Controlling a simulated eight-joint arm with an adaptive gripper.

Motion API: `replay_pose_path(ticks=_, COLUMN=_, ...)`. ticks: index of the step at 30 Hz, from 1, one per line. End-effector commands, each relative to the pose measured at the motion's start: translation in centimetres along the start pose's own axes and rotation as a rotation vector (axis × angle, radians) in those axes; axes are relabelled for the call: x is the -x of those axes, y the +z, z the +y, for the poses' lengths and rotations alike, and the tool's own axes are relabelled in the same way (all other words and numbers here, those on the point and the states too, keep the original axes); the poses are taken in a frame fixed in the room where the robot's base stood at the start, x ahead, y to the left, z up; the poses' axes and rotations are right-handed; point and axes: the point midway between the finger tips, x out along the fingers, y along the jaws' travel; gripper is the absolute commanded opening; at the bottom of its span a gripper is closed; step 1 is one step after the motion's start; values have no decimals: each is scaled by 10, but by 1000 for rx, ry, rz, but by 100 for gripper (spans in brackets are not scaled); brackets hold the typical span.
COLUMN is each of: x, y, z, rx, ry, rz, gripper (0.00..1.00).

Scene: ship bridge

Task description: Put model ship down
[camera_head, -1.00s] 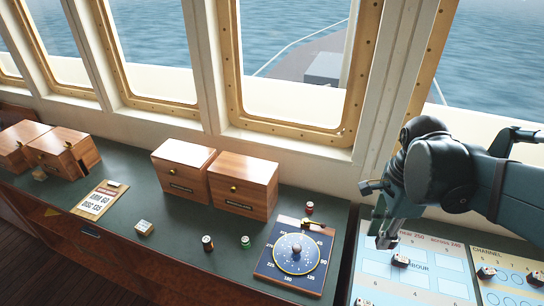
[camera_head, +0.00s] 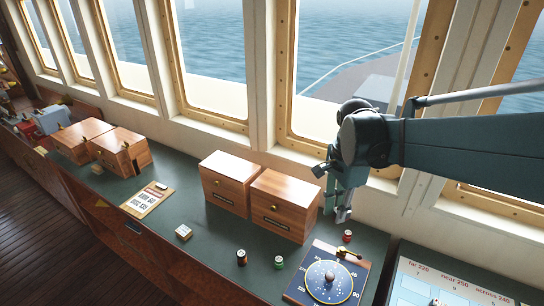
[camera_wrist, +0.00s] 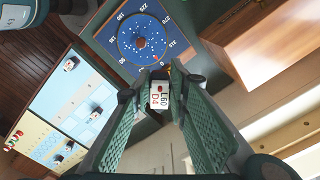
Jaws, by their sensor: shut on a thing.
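My gripper (camera_head: 343,212) is shut on a small white piece, which I take to be the model ship (camera_wrist: 160,97). In the wrist view it sits between the two fingertips; its top carries dark lettering and a red spot. In the head view the gripper hangs above the desk, just right of the right wooden drawer box (camera_head: 284,204) and behind the blue compass board (camera_head: 300,290). The held piece is too small there to make out clearly.
A small red can (camera_head: 347,236) stands below the gripper, by the compass board. A dark can (camera_head: 241,257) and a green can (camera_head: 279,262) stand to its left. A chart board (camera_head: 420,285) with small pieces lies at right.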

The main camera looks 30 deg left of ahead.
Motion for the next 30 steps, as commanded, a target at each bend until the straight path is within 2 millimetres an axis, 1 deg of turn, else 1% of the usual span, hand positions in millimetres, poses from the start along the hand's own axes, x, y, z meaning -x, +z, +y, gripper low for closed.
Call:
replay_pose_path(ticks=1, x=0, y=10, z=-14, rx=29, ry=0, rz=0, gripper=8)
replay_pose_path(ticks=3, x=0, y=24, z=-30, rx=71, ry=0, rz=0, gripper=8)
replay_pose_path(ticks=8, x=-3, y=56, z=-66, rx=164, ry=0, rz=0, gripper=8)
replay_pose_path(ticks=15, x=-10, y=112, z=-118, rx=304, ry=0, rz=0, gripper=8)
replay_pose_path(ticks=23, x=-21, y=181, z=-166, rx=456, ry=1, rz=0, gripper=8)
replay_pose_path(ticks=27, x=-29, y=222, z=-189, rx=538, ry=1, rz=0, gripper=8)
replay_pose_path(ticks=29, x=-32, y=239, z=-197, rx=569, ry=1, rz=0, gripper=8)
replay_pose_path(ticks=30, x=-34, y=250, z=-203, rx=591, ry=1, rz=0, gripper=8)
